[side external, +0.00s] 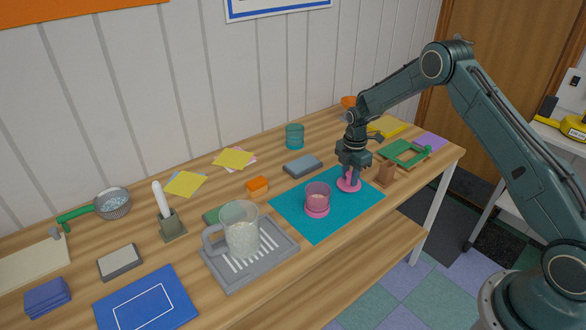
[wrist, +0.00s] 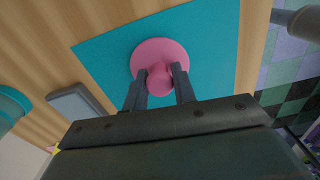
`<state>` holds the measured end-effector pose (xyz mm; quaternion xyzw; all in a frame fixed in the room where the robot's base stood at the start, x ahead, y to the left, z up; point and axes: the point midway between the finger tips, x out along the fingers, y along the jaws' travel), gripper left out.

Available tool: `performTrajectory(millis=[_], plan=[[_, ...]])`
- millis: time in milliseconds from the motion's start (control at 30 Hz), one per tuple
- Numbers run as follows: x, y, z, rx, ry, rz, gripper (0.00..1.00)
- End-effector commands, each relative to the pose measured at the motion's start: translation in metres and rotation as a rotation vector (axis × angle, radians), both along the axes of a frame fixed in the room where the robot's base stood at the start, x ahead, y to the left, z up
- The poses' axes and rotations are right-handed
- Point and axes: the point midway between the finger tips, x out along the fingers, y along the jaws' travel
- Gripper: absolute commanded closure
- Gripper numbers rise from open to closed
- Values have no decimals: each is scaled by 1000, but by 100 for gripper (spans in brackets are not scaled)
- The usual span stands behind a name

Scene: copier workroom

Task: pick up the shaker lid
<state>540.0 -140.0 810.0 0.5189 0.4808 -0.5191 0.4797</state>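The shaker lid (side external: 347,186) is a pink disc with a raised knob, at the right part of the teal mat in the side view. In the wrist view the lid (wrist: 160,48) shows flat against the mat, its knob pointing toward the camera. My gripper (side external: 350,175) is right above it, pointing down. In the wrist view the two dark fingers of my gripper (wrist: 160,82) stand on either side of the knob, very close to it. I cannot tell whether they press on it. A clear pink cup (side external: 317,196) with a pink base stands left of the lid.
The teal mat (side external: 325,228) has bare room in front. A brown block (side external: 387,173) and a green frame (side external: 405,153) are close on the right. A grey box (side external: 302,165) and teal cup (side external: 295,136) are behind. A grey tray (side external: 284,252) with a pitcher (side external: 240,232) is at left.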

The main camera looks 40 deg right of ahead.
Motion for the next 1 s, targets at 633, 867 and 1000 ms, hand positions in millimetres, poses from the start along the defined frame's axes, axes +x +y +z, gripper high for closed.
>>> performTrajectory(millis=[633, 867, 1000], plan=[[0, 0, 10, 0, -1, 0, 100], [1, 0, 39, -1, -4, 0, 100], [1, 0, 65, -1, -4, 0, 100]])
